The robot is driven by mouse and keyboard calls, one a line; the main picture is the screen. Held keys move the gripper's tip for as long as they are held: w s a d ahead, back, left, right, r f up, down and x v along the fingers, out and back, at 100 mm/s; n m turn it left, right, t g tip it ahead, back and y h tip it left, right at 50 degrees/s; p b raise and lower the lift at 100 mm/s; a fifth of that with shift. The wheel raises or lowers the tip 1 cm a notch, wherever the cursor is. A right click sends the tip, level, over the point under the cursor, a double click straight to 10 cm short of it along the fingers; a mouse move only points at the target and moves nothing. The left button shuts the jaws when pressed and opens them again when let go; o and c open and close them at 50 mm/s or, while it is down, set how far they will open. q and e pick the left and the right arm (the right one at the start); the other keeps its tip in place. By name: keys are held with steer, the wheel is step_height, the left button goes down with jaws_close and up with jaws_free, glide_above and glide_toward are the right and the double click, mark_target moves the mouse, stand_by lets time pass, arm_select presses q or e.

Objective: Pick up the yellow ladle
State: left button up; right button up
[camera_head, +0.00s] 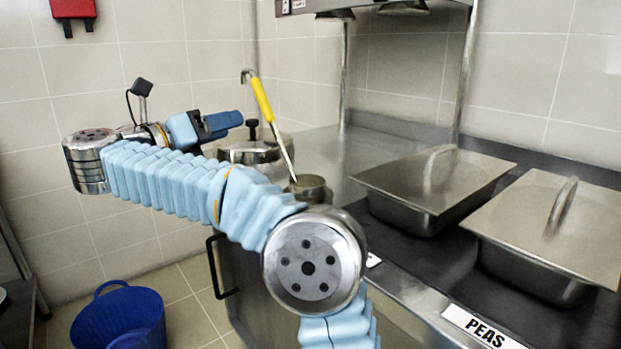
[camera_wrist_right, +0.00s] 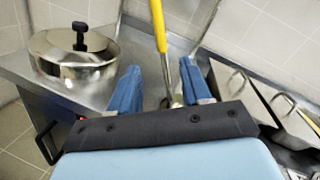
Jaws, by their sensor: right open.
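The yellow ladle (camera_head: 263,100) stands tilted, its hooked top up and its metal shaft running down to a round metal cup (camera_head: 309,188) near the edge of the steel counter. In the right wrist view the yellow handle (camera_wrist_right: 159,28) shows beyond and between the two blue fingers, with the shaft below it. My right gripper (camera_head: 222,125) is open and empty, to the left of the handle in the head view. It also shows in the right wrist view (camera_wrist_right: 160,88). My left gripper is in neither view.
A lidded steel pot (camera_head: 249,152) stands behind my right arm, left of the ladle in the wrist view (camera_wrist_right: 75,65). Two lidded steel pans (camera_head: 420,185) (camera_head: 575,220) sit at the right, one near a PEAS label. A blue tub (camera_head: 118,318) is on the floor.

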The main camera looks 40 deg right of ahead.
mark_target(267, 116)
steer(key=shift+m+g, duration=0.3)
steer(key=d, duration=0.4)
steer(key=d+p, duration=0.1)
steer(key=d, duration=0.3)
steer(key=shift+r, duration=0.2)
steer(key=d, duration=0.2)
steer(key=d+p, duration=0.1)
steer(key=d, duration=0.1)
steer(key=w+d, duration=0.1)
steer(key=shift+d+f, duration=0.3)
steer(key=shift+d, duration=0.1)
steer(key=shift+c, duration=0.2)
jaws_close()
